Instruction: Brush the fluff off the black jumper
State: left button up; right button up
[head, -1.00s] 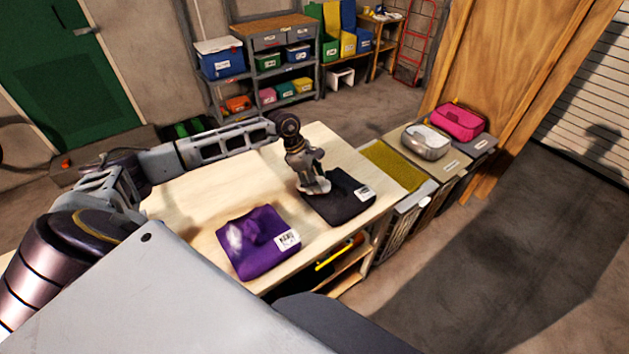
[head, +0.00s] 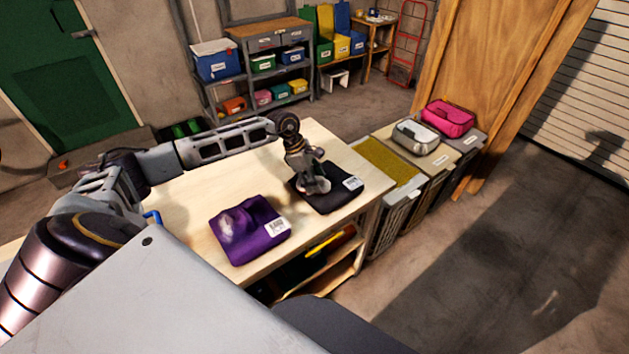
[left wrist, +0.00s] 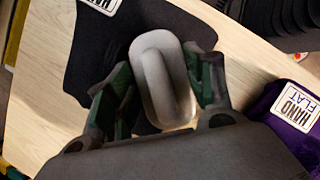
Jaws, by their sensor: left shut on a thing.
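The black jumper (head: 340,199) lies folded on the pale wooden worktop, with a white label at its right corner. In the left wrist view the jumper (left wrist: 98,48) spreads under and beyond my fingers. My left gripper (head: 314,186) is over the left part of the jumper. In the left wrist view its green-sided fingers (left wrist: 163,85) are shut on a pale grey, rounded oblong brush (left wrist: 152,82). The brush hides part of the jumper, and I cannot tell whether it touches the cloth. I cannot make out fluff on the visible cloth. My right gripper is out of view.
A purple folded garment (head: 255,238) with a pale patch and a label lies nearer on the worktop (head: 200,190). Lidded hampers stand right of the bench, with a grey-white bag (head: 415,137) and a pink bag (head: 448,118) on top. Shelves (head: 262,90) stand behind.

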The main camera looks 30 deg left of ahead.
pick_arm(q)
notch_tip(320, 180, up, 2)
jog(key=shift+w+a+r, duration=0.1)
jog(key=shift+a+r, duration=0.05)
jog(key=shift+r, duration=0.05)
jog(key=shift+a+r+p, duration=0.15)
jog(key=shift+r+p, duration=0.15)
jog(key=shift+r, duration=0.25)
jog(key=shift+r+p, duration=0.4)
jog(key=shift+r, duration=0.5)
jog(key=shift+r+p, duration=0.55)
jog(key=shift+r, duration=0.95)
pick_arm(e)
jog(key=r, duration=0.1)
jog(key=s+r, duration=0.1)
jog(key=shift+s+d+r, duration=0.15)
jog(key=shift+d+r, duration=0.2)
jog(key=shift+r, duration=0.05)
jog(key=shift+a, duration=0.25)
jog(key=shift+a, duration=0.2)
